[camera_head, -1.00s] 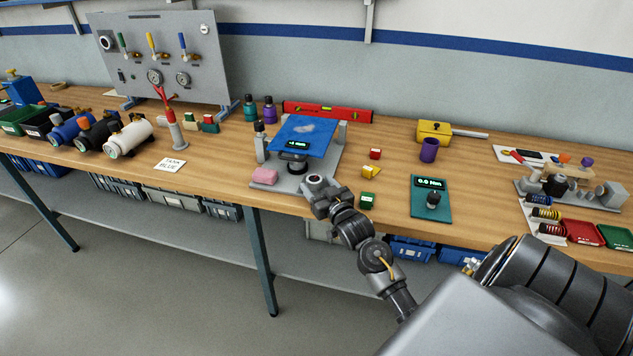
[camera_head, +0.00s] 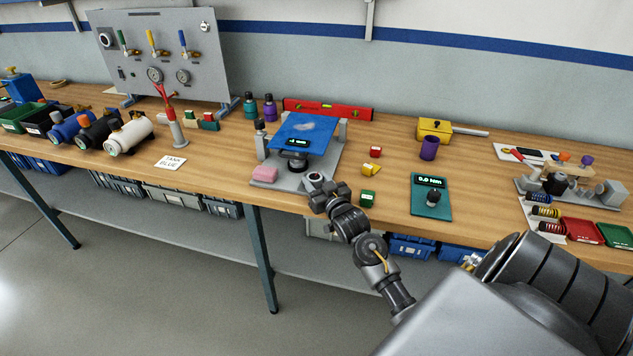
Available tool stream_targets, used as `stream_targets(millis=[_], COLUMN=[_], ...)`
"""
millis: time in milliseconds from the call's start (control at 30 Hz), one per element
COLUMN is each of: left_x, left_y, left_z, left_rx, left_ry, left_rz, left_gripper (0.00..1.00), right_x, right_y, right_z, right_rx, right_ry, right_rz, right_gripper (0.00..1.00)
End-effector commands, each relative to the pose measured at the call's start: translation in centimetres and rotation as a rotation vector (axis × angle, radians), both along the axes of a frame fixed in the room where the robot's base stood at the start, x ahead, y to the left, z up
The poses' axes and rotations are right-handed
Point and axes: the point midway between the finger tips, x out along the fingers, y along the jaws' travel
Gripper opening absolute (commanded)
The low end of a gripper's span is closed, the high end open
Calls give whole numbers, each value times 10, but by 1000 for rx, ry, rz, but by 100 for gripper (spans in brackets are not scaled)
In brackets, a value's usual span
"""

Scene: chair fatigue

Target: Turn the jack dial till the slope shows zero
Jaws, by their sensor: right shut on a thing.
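The jack stands on a grey base plate (camera_head: 262,180) at the middle of the bench, with a tilted blue plate (camera_head: 318,128) on top. A small slope readout (camera_head: 297,142) glows on the plate's front; its digits are too small to read surely. A dark round jack part (camera_head: 293,165) shows below the plate. My right gripper (camera_head: 316,183) is at the base's front right corner, shut on the jack dial (camera_head: 314,177). The gripper hides most of the dial, so its setting cannot be seen. My left gripper is out of view.
A pink block (camera_head: 264,174) lies on the base's left. Red (camera_head: 375,153), yellow (camera_head: 371,169) and green (camera_head: 367,198) blocks lie to the right, before a teal meter (camera_head: 431,207). A red level (camera_head: 328,109) lies behind the jack.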

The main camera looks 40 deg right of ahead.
Motion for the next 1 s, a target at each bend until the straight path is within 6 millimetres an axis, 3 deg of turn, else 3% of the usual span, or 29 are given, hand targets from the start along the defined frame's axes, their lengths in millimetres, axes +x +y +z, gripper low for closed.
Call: stream_targets(millis=[700, 1000], left_x=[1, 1], left_y=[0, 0], left_z=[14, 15], left_rx=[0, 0], left_ry=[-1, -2], left_rz=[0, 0], left_gripper=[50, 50], right_x=[4, 5], right_y=[8, 8], right_z=[1, 0], right_rx=[4, 0], right_ry=[0, 1], right_rz=[-415, -514], right_gripper=[20, 20])
